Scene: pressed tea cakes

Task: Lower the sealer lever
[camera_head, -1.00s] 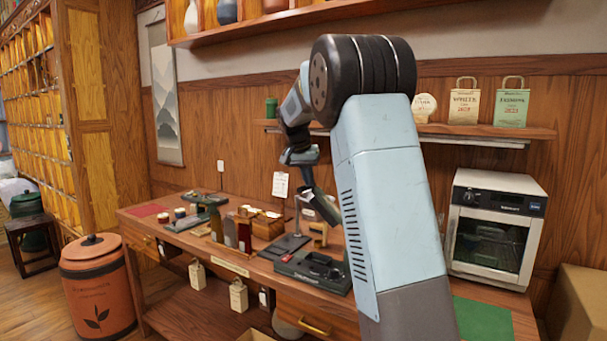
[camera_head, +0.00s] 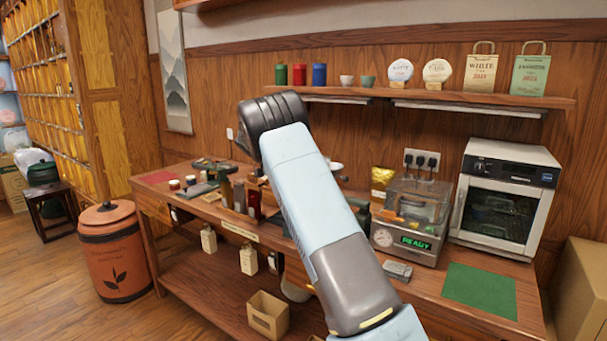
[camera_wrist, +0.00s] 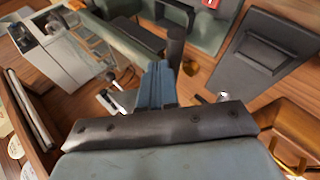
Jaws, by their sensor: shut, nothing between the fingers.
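The sealer is mostly hidden behind my arm in the head view; a dark edge that seems to be part of its base (camera_head: 360,207) shows right of the arm. In the wrist view a grey-green body (camera_wrist: 205,42) with a red part at the top edge looks like the sealer. A long grey-green bar (camera_wrist: 118,38) beside it looks like its lever, and a dark upright cylinder (camera_wrist: 176,46) stands at its end. My gripper (camera_wrist: 158,72) is shut and empty, with its fingertips close to the bar and cylinder. I cannot tell whether they touch. The gripper is hidden in the head view.
A clear-lidded machine reading READY (camera_head: 412,225) stands right of my arm, beside an oven (camera_head: 503,200). A green mat (camera_head: 480,290) lies bare at the front right. Jars and small tools crowd the bench to the left. A dark flat plate (camera_wrist: 262,50) lies right of my gripper.

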